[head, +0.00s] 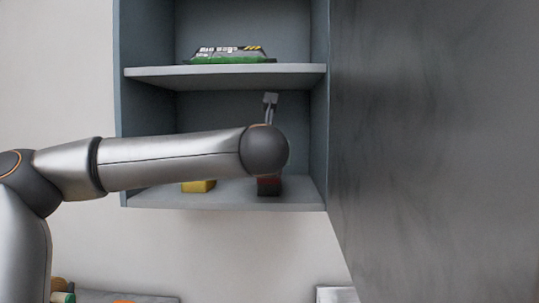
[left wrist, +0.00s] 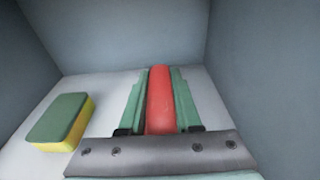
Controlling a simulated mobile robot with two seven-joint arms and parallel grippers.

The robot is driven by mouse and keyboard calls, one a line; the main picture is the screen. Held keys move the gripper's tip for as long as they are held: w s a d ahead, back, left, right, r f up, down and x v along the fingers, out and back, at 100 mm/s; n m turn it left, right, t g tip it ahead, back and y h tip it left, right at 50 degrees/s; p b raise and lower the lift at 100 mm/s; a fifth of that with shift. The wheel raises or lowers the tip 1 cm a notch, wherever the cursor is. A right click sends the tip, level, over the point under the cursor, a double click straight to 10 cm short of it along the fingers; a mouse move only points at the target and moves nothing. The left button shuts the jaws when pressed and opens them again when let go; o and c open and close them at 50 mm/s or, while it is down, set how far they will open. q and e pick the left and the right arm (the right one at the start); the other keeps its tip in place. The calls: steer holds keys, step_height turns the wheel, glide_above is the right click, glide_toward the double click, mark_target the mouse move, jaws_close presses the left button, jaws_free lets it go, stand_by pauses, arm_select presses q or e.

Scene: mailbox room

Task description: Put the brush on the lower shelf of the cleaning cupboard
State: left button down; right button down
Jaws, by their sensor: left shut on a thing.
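The cleaning cupboard (head: 318,110) is open in the head view, with an upper shelf (head: 225,76) and a lower shelf (head: 235,195). My left arm reaches across the lower compartment. In the left wrist view my left gripper (left wrist: 160,78) has its green fingers shut on the red brush (left wrist: 160,108), above or on the lower shelf (left wrist: 105,85). I cannot tell whether the brush touches the shelf. In the head view my arm hides the fingers; a red and dark piece shows below the arm's end, possibly the brush. My right gripper is out of view.
A green and yellow sponge (left wrist: 62,122) lies left of the brush on the lower shelf; its yellow side shows in the head view (head: 198,186). A green and white packet (head: 230,54) lies on the upper shelf. A grey panel (head: 430,120) fills the right side.

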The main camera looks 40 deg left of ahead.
arm_select(q)
steer(key=shift+f, duration=0.15)
steer(key=c, duration=0.6)
jaws_free()
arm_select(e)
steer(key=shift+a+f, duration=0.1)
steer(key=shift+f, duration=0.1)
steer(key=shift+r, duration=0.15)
arm_select(q)
steer(key=shift+s+d+r, duration=0.1)
steer(key=shift+r, duration=0.15)
steer(key=b+v, duration=0.1)
steer(key=v, duration=0.6)
steer(key=shift+f+b, duration=0.1)
steer(key=shift+b, duration=0.3)
steer(key=shift+b+v, duration=0.35)
steer(key=shift+v, duration=2)
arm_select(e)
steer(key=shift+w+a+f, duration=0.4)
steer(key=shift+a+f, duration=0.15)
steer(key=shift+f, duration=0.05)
